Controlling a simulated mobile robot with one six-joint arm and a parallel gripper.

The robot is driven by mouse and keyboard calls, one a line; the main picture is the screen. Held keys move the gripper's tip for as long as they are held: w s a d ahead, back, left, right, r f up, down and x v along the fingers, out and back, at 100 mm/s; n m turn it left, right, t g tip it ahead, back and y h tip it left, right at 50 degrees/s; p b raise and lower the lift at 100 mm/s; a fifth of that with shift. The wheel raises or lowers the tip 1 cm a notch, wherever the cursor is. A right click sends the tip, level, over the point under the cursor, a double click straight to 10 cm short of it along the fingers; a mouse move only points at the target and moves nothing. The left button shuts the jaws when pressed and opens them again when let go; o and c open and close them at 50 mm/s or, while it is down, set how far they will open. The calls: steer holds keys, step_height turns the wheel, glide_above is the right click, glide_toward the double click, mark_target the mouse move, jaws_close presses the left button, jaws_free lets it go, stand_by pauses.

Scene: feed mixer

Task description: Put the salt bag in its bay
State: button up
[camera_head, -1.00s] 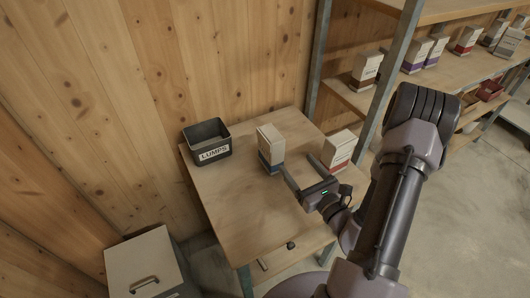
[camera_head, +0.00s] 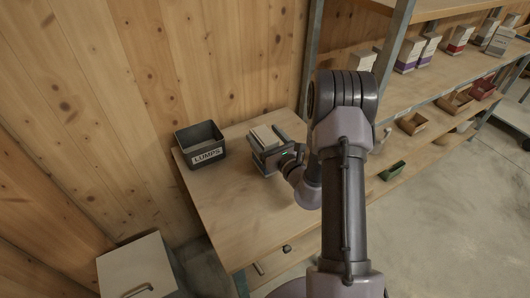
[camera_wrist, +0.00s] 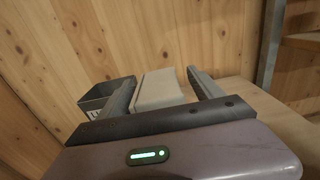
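A pale bag (camera_head: 263,134) stands on the wooden table, mostly hidden by my gripper in the head view; its label cannot be read now, so I cannot tell whether it is the salt bag. My gripper (camera_head: 268,137) is low over the table with its fingers on either side of this bag. In the wrist view the bag's plain pale face (camera_wrist: 160,91) lies between the two spread fingers of my gripper (camera_wrist: 163,77). A gap shows at the right finger; the left finger is close to the bag, contact unclear.
A dark bin labelled LUMPS (camera_head: 202,145) stands at the table's back left. The table front (camera_head: 240,225) is clear. Shelves at the right hold several bags (camera_head: 428,50) and small trays (camera_head: 412,123). A grey lidded box (camera_head: 137,265) stands at lower left.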

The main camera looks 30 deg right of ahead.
jaws_close()
steer(key=shift+r, duration=0.1)
